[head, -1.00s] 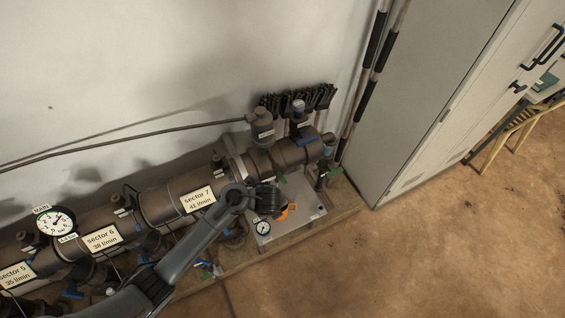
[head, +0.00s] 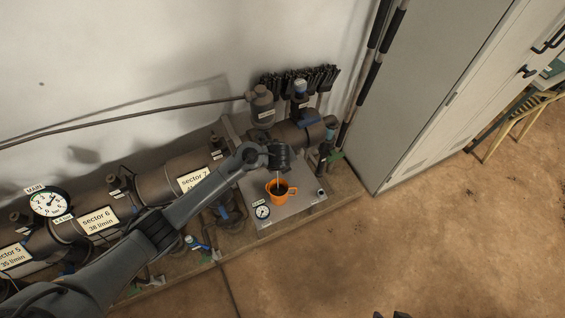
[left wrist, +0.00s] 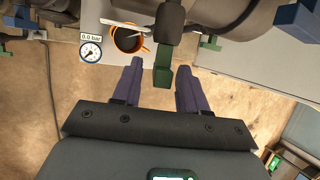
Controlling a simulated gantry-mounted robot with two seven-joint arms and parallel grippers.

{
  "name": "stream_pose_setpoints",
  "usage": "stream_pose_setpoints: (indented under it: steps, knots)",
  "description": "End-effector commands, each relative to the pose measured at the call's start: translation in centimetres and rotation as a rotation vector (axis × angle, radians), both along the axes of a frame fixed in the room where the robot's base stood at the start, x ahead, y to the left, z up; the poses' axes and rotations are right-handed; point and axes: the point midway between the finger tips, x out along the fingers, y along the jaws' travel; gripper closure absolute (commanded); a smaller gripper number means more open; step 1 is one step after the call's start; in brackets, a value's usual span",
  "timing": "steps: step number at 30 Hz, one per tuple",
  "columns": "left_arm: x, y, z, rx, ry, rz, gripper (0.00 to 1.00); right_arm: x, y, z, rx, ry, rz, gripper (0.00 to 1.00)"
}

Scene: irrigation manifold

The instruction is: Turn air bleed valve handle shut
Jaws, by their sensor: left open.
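A green valve handle (left wrist: 162,77) hangs from a dark valve body (left wrist: 169,22) in the left wrist view. I take it for the air bleed valve handle, but no label on it can be read. My left gripper (left wrist: 160,67) is open, its two purple fingers on either side of the handle's end, with gaps showing on both sides. In the head view my left gripper (head: 281,159) is over the back of the grey plate, by the pipe end, and hides the handle. Two dark tips (head: 391,315) at the bottom edge may be my right gripper.
An orange mug (head: 269,190) with something thin in it and a gauge (head: 262,212) are on the grey plate (head: 296,207). The gauge label reads 0.0 bar. Labelled pipes run left along the wall; a cabinet (head: 420,110) stands right. The front floor is clear.

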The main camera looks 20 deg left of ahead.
Motion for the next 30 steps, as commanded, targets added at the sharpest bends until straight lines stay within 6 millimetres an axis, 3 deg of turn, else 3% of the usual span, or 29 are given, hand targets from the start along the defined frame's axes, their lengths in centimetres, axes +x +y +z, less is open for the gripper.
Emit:
stream_pose_setpoints:
  steps: [6,15,24,30]
  knots:
    - [0.66,0.17,-1.17,0.000,-0.002,0.001,0.57,-0.01,0.04,-0.41,0.002,0.000,-0.002,0.57]
    - [0.71,0.17,-1.27,0.000,-0.001,0.000,0.57,-0.01,-0.02,-0.41,-0.001,0.000,0.000,0.57]
    - [0.68,0.16,-1.27,0.000,-0.001,0.000,1.00,-0.04,-0.23,-0.45,-0.009,0.001,0.005,0.57]
    - [0.67,0.18,-1.33,-0.003,-0.006,0.000,1.00,-0.04,-0.23,-0.53,-0.009,0.001,0.005,0.57]
